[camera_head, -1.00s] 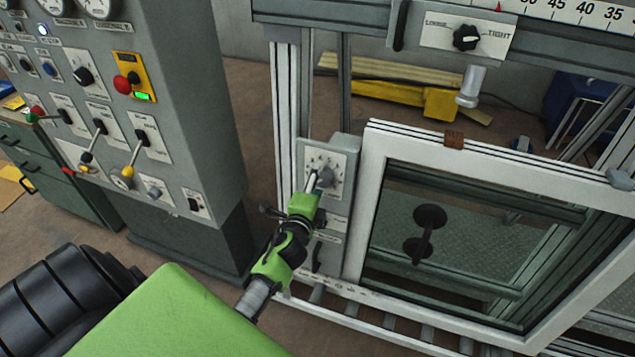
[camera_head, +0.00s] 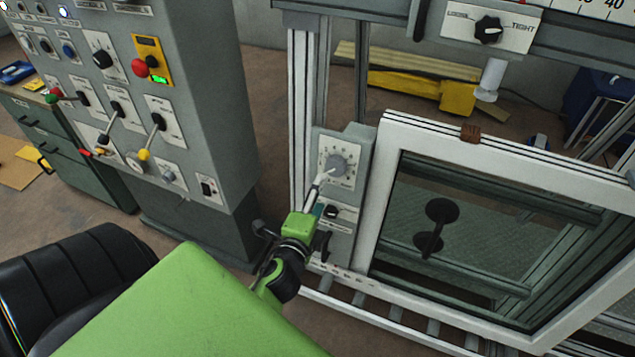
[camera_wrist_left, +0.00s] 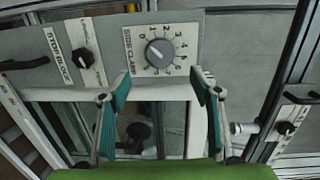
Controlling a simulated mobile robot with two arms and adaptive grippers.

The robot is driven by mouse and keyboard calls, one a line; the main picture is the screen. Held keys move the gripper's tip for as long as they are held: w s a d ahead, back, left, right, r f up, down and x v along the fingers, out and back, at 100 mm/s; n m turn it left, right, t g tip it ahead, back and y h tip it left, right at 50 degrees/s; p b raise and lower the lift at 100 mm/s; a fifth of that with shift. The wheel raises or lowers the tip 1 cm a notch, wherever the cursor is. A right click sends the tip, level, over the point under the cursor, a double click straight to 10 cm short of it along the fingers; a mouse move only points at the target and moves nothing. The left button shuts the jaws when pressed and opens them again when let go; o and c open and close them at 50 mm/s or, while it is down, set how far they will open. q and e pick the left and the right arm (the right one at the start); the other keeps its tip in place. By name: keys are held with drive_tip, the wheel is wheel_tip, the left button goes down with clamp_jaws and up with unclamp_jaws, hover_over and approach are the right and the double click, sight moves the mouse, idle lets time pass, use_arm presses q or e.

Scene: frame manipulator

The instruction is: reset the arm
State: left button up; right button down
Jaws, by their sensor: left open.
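My left gripper (camera_head: 318,195) is in front of the small grey control box beside the window frame, just below its round numbered dial (camera_head: 336,165). In the left wrist view my left gripper (camera_wrist_left: 160,88) is open, with its two teal-padded fingers wide apart and nothing between them. The dial (camera_wrist_left: 159,53) shows ahead, above the gap between the fingertips, and looks clear of them. My green left arm (camera_head: 190,310) fills the lower left of the head view. My right gripper is not in view.
A grey control cabinet (camera_head: 215,100) with levers and buttons stands to the left. A loose/tight knob (camera_head: 489,30) is at upper right. A smaller knob (camera_wrist_left: 83,57) sits left of the dial.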

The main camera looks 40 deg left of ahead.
use_arm(q)
drive_tip(key=shift+s+d+r, duration=0.1)
drive_tip(key=shift+s+d, duration=0.05)
drive_tip(key=shift+s, duration=0.35)
drive_tip(key=s+d+f+n+g+h, duration=0.1)
drive_tip(key=s+d+f+n+g, duration=0.2)
drive_tip(key=f, duration=0.8)
drive_tip(key=s+d+f+n+g+h, duration=0.1)
drive_tip(key=s+d+f+g+h, duration=0.3)
drive_tip(key=f, duration=0.8)
drive_tip(key=s+d+f+n+y, duration=0.1)
drive_tip(key=s+d+f+n, duration=0.15)
drive_tip(key=s+f, duration=0.6)
drive_tip(key=s+f+n+g, duration=0.2)
drive_tip(key=s+f+g, duration=0.1)
drive_tip(key=s+f, duration=0.6)
drive_tip(key=s+f+n+g+h, duration=0.1)
drive_tip(key=s+f+n+g, duration=0.2)
drive_tip(key=s+f, duration=0.7)
drive_tip(key=s+d+g+b, duration=0.1)
drive_tip(key=s, duration=0.5)
